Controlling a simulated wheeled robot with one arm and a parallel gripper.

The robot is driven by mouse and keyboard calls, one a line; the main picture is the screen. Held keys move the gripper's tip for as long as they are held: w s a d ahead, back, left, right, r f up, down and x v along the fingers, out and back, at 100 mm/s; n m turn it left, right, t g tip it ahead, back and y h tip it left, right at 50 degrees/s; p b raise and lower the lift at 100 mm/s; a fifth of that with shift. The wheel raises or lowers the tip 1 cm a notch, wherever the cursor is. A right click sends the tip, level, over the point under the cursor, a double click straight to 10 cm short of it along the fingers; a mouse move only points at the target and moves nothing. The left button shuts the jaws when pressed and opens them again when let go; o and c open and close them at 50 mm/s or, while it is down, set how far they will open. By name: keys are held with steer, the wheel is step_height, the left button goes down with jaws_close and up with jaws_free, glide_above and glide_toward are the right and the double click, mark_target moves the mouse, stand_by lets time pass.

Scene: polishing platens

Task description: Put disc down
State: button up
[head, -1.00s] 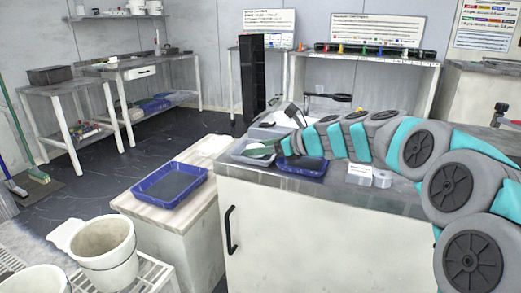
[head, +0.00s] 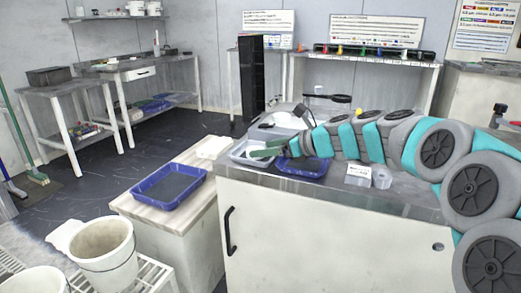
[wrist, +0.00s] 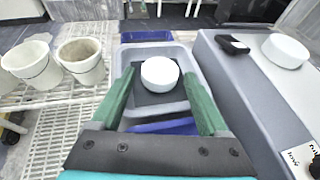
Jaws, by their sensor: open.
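A white round disc (wrist: 160,74) lies on a dark pad in a light grey tray (wrist: 183,58). The grey tray also shows in the head view (head: 238,157) at the counter's left end, partly behind my gripper. My gripper (wrist: 159,78) is open, with one green finger on each side of the disc. The fingers look apart from it, with visible gaps; their height above the tray is hard to judge. In the head view my gripper (head: 267,151) reaches over the grey tray from the right.
A blue tray (head: 303,170) sits right beside the grey tray, below my wrist. Another blue tray (head: 170,187) stands on the lower wooden top at left. A grey machine with a white round piece (wrist: 285,50) stands at right. Buckets (head: 103,252) stand on a rack.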

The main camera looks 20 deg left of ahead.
steer(key=v, duration=0.9)
steer(key=shift+d+r, duration=0.15)
steer(key=shift+d, duration=0.05)
